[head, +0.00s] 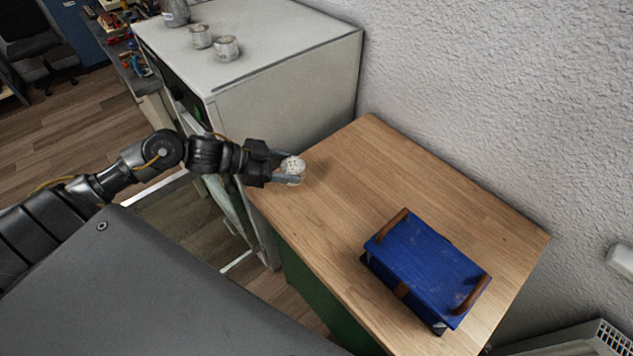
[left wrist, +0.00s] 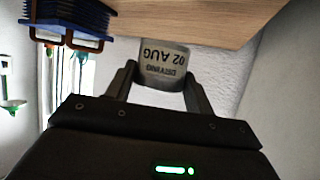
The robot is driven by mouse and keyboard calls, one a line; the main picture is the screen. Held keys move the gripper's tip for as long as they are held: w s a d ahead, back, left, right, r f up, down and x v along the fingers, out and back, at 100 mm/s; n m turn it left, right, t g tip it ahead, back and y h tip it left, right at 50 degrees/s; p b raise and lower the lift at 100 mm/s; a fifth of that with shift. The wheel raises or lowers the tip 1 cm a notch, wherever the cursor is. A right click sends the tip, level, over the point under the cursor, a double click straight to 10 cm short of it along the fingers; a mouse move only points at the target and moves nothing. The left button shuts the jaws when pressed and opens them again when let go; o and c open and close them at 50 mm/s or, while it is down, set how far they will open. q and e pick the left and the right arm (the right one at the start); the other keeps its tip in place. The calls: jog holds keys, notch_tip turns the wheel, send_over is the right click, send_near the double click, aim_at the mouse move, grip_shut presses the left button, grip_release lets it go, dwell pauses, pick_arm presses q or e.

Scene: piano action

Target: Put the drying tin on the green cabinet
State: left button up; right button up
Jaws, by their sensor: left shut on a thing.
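The drying tin (head: 293,166) is a small grey-white tin with a pale, speckled top. In the left wrist view the tin (left wrist: 163,62) shows upside down, with "DRYING 02 AUG" on its side. My left gripper (head: 287,172) is shut on it, one finger on each side. The tin is over the near left end of the green cabinet's wooden top (head: 390,170); I cannot tell whether it touches the wood. The cabinet's green side (head: 308,300) shows below the top's front edge. My right gripper is not in view.
A blue box (head: 430,265) with brown handles stands on the right part of the wooden top. The middle of the top is clear. A white cabinet (head: 290,85) stands to the left, with small tins (head: 227,48) on it. A textured wall (head: 500,100) is behind.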

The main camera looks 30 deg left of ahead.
pick_arm(q)
jog(key=shift+w+d+f+p, duration=0.2)
jog(key=shift+w+d+p, duration=0.2)
jog(key=shift+w+d, duration=0.65)
jog(key=w+f, duration=0.1)
jog(key=w+d+f, duration=0.1)
jog(key=f, duration=0.1)
jog(key=w+d+f, duration=0.1)
jog(key=f, duration=0.1)
jog(key=shift+d+f+p, duration=0.2)
jog(key=shift+p, duration=0.15)
jog(key=shift+w+d+f, duration=0.15)
jog(key=shift+f, duration=0.2)
notch_tip(320, 180, down, 3)
jog(key=shift+w+d+r+p, duration=0.1)
jog(key=shift+w+p, duration=0.05)
jog(key=shift+p, duration=0.65)
jog(key=shift+f, duration=0.3)
